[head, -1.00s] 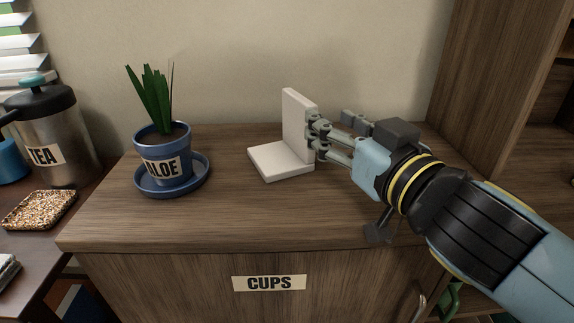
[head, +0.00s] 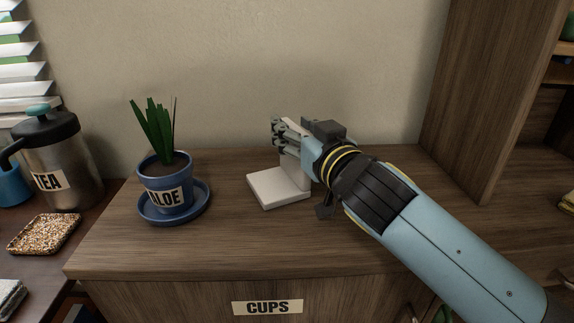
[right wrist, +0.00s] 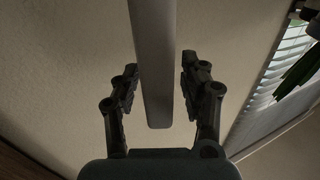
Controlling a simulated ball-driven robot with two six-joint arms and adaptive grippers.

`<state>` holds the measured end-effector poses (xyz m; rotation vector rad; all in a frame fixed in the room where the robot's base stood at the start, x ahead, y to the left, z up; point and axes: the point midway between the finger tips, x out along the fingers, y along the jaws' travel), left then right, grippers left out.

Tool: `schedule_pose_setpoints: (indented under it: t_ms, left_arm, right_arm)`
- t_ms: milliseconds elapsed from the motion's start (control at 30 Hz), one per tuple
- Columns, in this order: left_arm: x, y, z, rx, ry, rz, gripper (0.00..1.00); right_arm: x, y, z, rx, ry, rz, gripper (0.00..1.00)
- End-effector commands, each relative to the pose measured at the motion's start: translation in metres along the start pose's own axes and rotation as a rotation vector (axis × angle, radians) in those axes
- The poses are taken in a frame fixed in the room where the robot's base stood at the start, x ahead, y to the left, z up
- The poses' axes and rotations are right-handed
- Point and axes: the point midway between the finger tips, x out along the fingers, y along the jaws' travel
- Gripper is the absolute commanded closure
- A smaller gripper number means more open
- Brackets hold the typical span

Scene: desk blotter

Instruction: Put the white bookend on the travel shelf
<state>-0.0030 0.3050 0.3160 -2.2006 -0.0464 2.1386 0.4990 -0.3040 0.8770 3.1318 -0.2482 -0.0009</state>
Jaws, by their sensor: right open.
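The white bookend (head: 278,190) stands on the wooden cabinet top in the head view, its base flat and its upright plate partly hidden behind my right gripper (head: 282,132). In the right wrist view, the bookend's plate (right wrist: 155,60) runs between the two fingers of my right gripper (right wrist: 158,82). The fingers are open, with a gap on each side of the plate. My left gripper is not in view. I cannot tell which surface is the travel shelf.
A blue pot with an aloe plant (head: 167,182) stands on a blue saucer (head: 145,214) left of the bookend. A TEA canister (head: 75,165) and a speckled tray (head: 20,247) are further left. A tall wooden shelf unit (head: 482,110) rises at right.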

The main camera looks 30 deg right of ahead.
Motion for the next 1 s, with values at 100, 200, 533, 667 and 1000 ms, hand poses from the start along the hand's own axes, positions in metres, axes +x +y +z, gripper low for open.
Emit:
schedule_pose_setpoints:
  t_ms: [100,200,533,667,1000]
  left_arm:
    - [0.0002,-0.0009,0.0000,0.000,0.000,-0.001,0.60]
    - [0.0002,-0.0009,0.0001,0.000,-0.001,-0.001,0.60]
    - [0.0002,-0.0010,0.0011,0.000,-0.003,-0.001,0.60]
    - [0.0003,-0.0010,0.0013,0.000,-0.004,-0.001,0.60]
    - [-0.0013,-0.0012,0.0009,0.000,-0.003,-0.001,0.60]
  right_arm:
    - [-0.0003,0.0000,0.0001,0.000,0.000,0.000,0.61]
    - [-0.0003,0.0000,0.0000,0.000,0.000,0.000,0.74]
    - [-0.0005,0.0000,-0.0001,0.000,0.001,0.000,1.00]
    - [-0.0005,0.0000,-0.0002,0.000,0.001,0.000,1.00]
    - [-0.0003,-0.0001,-0.0042,-0.001,0.004,-0.001,1.00]
